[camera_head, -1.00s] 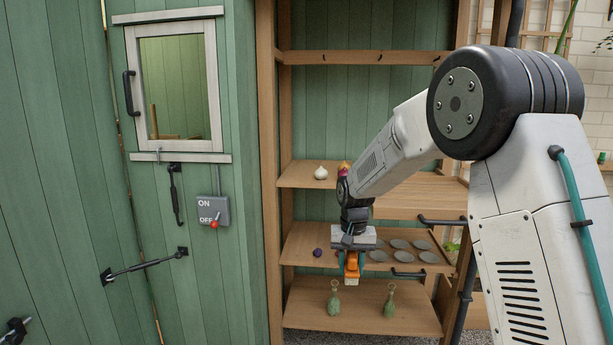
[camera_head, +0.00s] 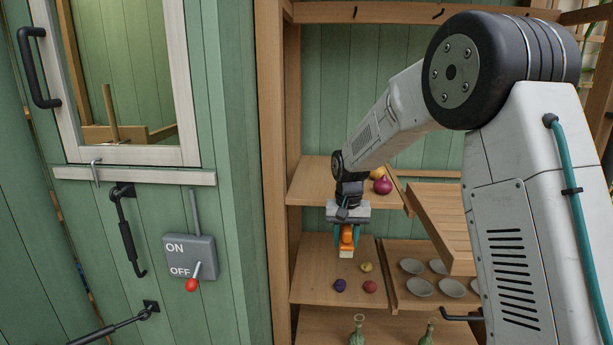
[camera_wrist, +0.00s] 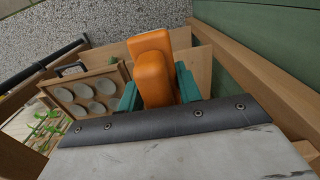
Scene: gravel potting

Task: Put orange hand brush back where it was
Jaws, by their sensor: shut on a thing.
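The orange hand brush (camera_head: 346,236) is in my gripper (camera_head: 347,230), with its pale bristle end pointing down. In the wrist view the orange brush body (camera_wrist: 152,75) sits between the two green fingers of my gripper (camera_wrist: 158,90). It hangs in front of the shelf unit, above the shelf (camera_head: 315,280) that carries a few small round items. I cannot tell whether it is over the board or just in front of it. Its original place cannot be told from these frames.
Purple (camera_head: 340,285), red (camera_head: 370,287) and yellow (camera_head: 366,267) items lie on that shelf. Grey dishes (camera_head: 420,287) fill a tray at right. A red onion (camera_head: 383,186) is on the shelf above; green bottles (camera_head: 357,330) stand below. A switch box (camera_head: 190,257) is on the left wall.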

